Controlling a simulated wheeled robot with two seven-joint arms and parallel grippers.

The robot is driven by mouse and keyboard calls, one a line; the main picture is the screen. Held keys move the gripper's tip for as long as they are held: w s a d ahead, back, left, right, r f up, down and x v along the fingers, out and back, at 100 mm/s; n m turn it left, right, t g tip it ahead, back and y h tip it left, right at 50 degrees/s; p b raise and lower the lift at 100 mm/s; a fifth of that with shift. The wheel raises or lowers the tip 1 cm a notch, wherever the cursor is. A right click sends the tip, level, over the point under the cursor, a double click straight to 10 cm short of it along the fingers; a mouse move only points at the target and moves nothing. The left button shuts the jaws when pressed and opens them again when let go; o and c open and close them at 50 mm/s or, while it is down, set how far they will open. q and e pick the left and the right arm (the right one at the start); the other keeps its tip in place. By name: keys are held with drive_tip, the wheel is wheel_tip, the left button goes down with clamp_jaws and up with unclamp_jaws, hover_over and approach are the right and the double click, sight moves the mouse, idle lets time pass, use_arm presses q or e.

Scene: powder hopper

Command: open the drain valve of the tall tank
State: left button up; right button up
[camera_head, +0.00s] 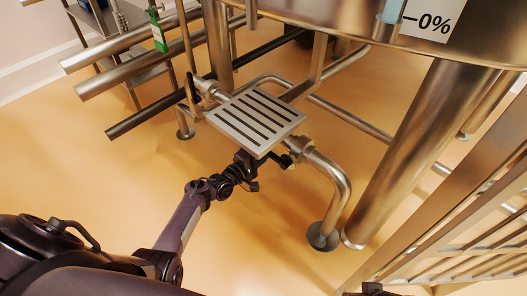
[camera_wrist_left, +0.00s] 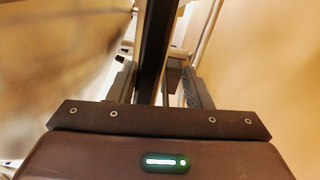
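A metal drain pipe (camera_head: 338,182) rises from a round floor flange and bends to a valve body (camera_head: 299,148) under the right edge of a slotted metal plate (camera_head: 255,119). A small black handle (camera_head: 286,161) shows beside this valve. My left gripper (camera_head: 250,166) is just left of the valve, below the plate's front edge, partly hidden. In the left wrist view, a long black bar (camera_wrist_left: 157,45) runs between the two fingers of this gripper (camera_wrist_left: 160,85). The fingers stand apart with narrow gaps beside the bar; contact is unclear. My right gripper is not clearly in view.
A second black handle (camera_head: 190,90) is on the pipework left of the plate. A thick metal column (camera_head: 420,145) and a slatted metal structure (camera_head: 470,225) stand on the right. Horizontal metal tubes (camera_head: 125,75) cross the upper left. The orange floor (camera_head: 255,250) is open in front.

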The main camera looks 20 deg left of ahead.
use_arm(q)
drive_tip(key=shift+a+f, duration=0.1)
drive_tip(key=shift+s+a, duration=0.1)
drive_tip(key=shift+s, duration=0.1)
drive_tip(key=p+v, duration=0.2)
drive_tip(key=v, duration=0.5)
drive_tip(key=shift+s, duration=0.2)
use_arm(e)
drive_tip(key=d, duration=0.1)
drive_tip(key=s+g, duration=0.1)
drive_tip(key=d+h, duration=0.1)
drive_tip(key=shift+s+d+r+m+g, duration=0.15)
drive_tip(key=shift+d+r+m+g, duration=0.15)
drive_tip(key=shift+r, duration=0.1)
